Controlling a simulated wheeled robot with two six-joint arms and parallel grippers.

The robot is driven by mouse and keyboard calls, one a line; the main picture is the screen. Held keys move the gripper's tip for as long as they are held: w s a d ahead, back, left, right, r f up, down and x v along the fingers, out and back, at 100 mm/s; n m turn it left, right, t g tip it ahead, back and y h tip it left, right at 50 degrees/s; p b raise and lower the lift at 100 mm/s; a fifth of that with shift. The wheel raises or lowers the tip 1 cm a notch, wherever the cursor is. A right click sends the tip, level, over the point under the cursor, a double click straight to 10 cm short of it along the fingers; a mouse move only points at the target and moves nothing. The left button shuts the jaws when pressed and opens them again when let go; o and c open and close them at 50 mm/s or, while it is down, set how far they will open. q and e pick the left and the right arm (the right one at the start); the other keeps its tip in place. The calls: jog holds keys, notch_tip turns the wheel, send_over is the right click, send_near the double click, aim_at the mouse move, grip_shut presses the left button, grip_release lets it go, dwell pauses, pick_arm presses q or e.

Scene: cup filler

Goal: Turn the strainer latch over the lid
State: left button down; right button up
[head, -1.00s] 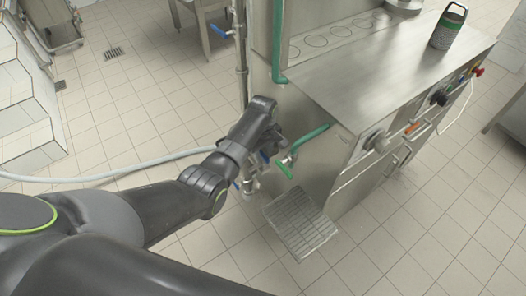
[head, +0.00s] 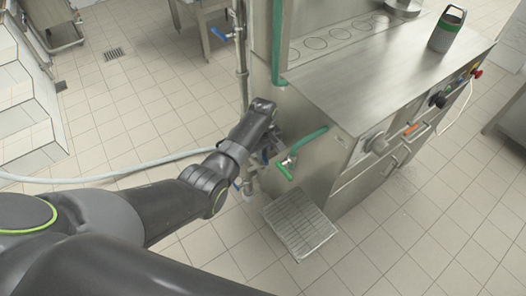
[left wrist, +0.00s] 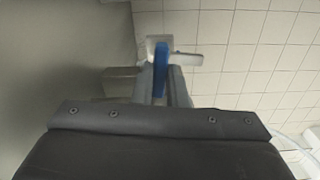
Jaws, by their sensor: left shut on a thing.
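My left gripper (left wrist: 161,80) is at the left side of the steel machine, by the pipework, in the head view. In the left wrist view its two grey fingers close on a blue handle (left wrist: 161,66), which I take to be the strainer latch. A pale metal fitting (left wrist: 186,59) shows just beyond the fingertips, with a short arm to the right. In the head view my own wrist mostly hides the latch and fitting. I cannot make out the lid or tell whether the latch lies over it. My right gripper is not in view.
The steel machine (head: 345,80) stands close on the right of the gripper. A vertical pipe (head: 241,60) rises behind. A grey hose (head: 110,178) crosses the open tiled floor on the left.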

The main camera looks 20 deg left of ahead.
pick_arm(q)
jog(key=m+p, duration=0.2)
jog(key=m, duration=0.2)
jog(key=shift+r, duration=0.2)
jog(key=m+p, duration=0.2)
jog(key=m, duration=0.6)
jog(key=shift+f+m+p, duration=0.1)
jog(key=shift+m+p, duration=0.2)
jog(key=shift+p, duration=0.05)
jog(key=shift+m, duration=1.9)
jog(key=shift+p, duration=0.3)
jog(key=c, duration=1.4)
grip_release()
jog(key=shift+c, duration=0.2)
